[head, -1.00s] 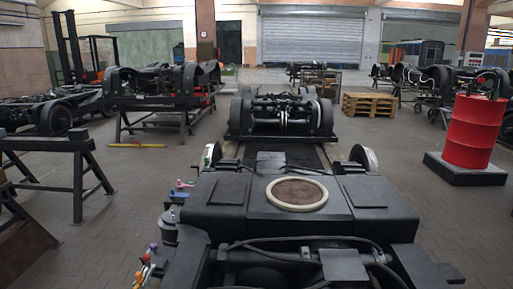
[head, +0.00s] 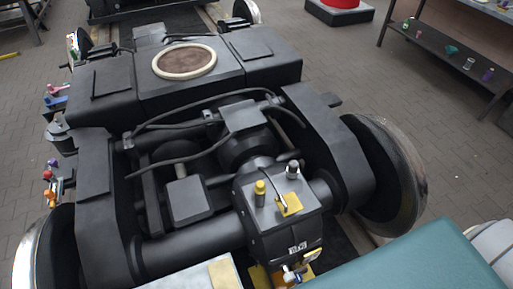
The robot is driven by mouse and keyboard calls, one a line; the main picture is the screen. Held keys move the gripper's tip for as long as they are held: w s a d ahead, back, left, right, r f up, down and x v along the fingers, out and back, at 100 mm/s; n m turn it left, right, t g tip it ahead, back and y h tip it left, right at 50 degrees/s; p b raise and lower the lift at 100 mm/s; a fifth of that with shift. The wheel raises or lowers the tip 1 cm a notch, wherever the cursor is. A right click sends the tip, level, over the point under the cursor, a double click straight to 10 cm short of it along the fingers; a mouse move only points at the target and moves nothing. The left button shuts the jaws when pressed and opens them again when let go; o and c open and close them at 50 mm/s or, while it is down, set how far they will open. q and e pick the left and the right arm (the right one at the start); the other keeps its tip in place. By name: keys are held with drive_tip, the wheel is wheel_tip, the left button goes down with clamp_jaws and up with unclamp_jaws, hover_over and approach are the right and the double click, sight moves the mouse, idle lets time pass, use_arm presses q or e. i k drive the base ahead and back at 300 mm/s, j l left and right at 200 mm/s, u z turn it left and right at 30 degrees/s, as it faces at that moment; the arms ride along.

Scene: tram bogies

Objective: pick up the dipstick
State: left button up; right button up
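A dark gearbox housing (head: 262,221) sits on the near axle of the bogie. On its top stands a small upright part with a yellow cap (head: 260,188), which may be the dipstick. Beside it are a silver and black cap (head: 292,170) and a yellow plate (head: 291,206) with a thin metal piece over it. I cannot tell for sure which of these is the dipstick. Neither of my grippers is in view.
The black bogie frame (head: 95,180) fills the middle, with a large wheel (head: 405,180) at right. A teal surface (head: 425,262) covers the lower right. A pale block (head: 190,275) lies at the bottom. A shelved bench (head: 450,60) stands upper right.

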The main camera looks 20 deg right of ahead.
sight(260, 188)
drive_tip(key=z, duration=0.7)
drive_tip(key=k, duration=0.2)
